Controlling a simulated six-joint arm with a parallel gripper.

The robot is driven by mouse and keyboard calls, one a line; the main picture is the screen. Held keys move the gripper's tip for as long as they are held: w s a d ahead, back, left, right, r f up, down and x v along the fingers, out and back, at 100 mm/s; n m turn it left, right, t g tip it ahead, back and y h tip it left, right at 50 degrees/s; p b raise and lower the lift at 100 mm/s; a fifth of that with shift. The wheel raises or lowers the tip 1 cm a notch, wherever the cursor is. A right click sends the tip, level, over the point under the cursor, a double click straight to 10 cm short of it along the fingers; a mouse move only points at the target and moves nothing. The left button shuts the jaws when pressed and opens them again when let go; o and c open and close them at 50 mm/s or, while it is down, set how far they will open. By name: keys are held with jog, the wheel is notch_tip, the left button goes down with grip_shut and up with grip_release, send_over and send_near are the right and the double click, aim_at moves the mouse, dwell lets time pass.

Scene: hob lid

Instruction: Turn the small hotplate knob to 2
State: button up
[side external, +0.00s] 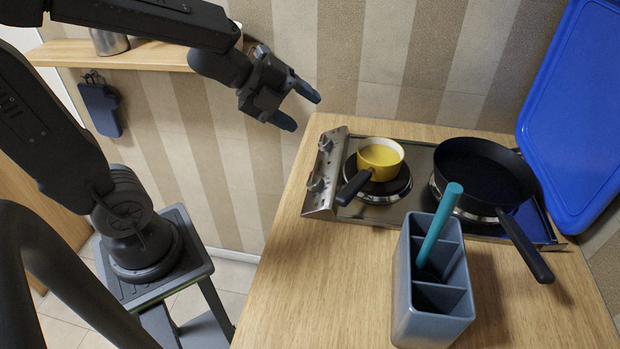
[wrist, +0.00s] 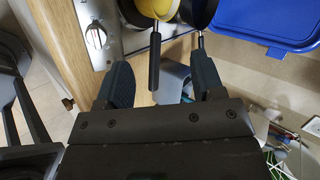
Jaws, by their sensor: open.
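The hob (side external: 345,212) lies on the wooden counter, with two knobs on its sloped left panel: a far knob (side external: 325,144) and a near knob (side external: 316,183). I cannot tell which one serves the small hotplate. One knob (wrist: 96,38) shows close up in the wrist view, at the upper left, with printed marks around it too small to read. My gripper (side external: 297,107) is open and empty, in the air above and left of the hob, apart from both knobs. In the wrist view its fingers (wrist: 162,84) are spread, with the knob beyond the left finger.
A black pan (side external: 480,175) stands on the right hotplate. A grey divided holder (side external: 405,290) with a teal stick (side external: 440,225) stands in front. A blue lid (side external: 575,120) leans behind.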

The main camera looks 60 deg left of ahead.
aim_at(309, 179)
jog(key=s+a+f+m+g, duration=0.2)
jog(key=s+f+m+g, duration=0.2)
jog(key=g, duration=0.1)
jog(key=x, duration=1.3)
jog(key=shift+w+a+f, duration=0.1)
jog(key=shift+w+f, duration=0.15)
jog(key=shift+f, duration=0.15)
jog(key=c, duration=0.9)
jog(key=shift+o, duration=0.2)
